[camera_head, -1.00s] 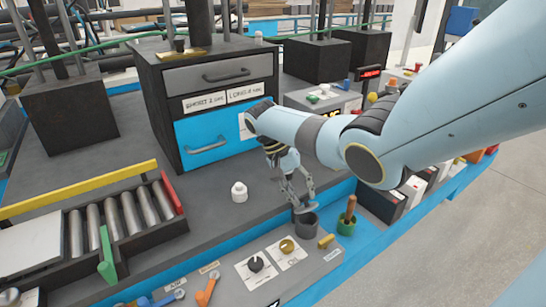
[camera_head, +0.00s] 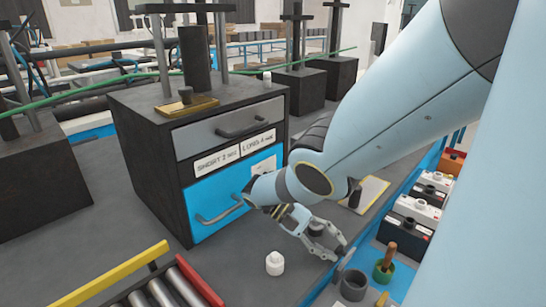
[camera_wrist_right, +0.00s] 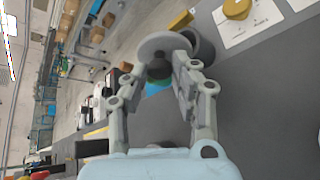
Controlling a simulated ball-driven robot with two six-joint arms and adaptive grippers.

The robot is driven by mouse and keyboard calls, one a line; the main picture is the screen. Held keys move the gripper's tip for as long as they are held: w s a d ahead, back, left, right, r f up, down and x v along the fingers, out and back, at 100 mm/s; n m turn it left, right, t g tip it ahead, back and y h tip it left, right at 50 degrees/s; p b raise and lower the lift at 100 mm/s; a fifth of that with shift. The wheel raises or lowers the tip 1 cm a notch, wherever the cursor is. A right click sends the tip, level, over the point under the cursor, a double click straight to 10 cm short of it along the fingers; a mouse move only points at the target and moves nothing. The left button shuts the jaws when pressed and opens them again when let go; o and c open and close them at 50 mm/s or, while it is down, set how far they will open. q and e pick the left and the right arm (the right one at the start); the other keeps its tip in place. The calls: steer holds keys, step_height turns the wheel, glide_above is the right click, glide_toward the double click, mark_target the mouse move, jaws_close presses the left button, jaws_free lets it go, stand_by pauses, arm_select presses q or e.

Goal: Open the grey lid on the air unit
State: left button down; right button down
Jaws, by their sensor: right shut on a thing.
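My right gripper (camera_head: 330,243) is shut on the grey lid, beside and a little above the dark grey cup (camera_head: 352,284) at the bench's front. In the right wrist view the lid (camera_wrist_right: 168,42) is a light grey disc, with its dark knob between the fingertips of my right gripper (camera_wrist_right: 168,68). The dark grey cup (camera_wrist_right: 203,48) shows partly behind the lid there. In the head view the cup's top looks open, and the lid is hard to make out among the fingers. My left gripper is not in view.
A white bottle (camera_head: 275,264) stands left of the gripper. A green cup (camera_head: 384,272) with a brown handle stands right of the grey cup. A dark cabinet (camera_head: 150,160) with grey and blue drawers stands behind. Several boxes (camera_head: 412,208) line the right edge, and rollers (camera_head: 165,290) lie front left.

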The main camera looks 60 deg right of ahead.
steer(key=shift+w, duration=0.1)
stand_by(0.4)
steer(key=c, duration=1.1)
jaws_free()
steer(key=shift+f, duration=0.1)
steer(key=shift+o, duration=0.2)
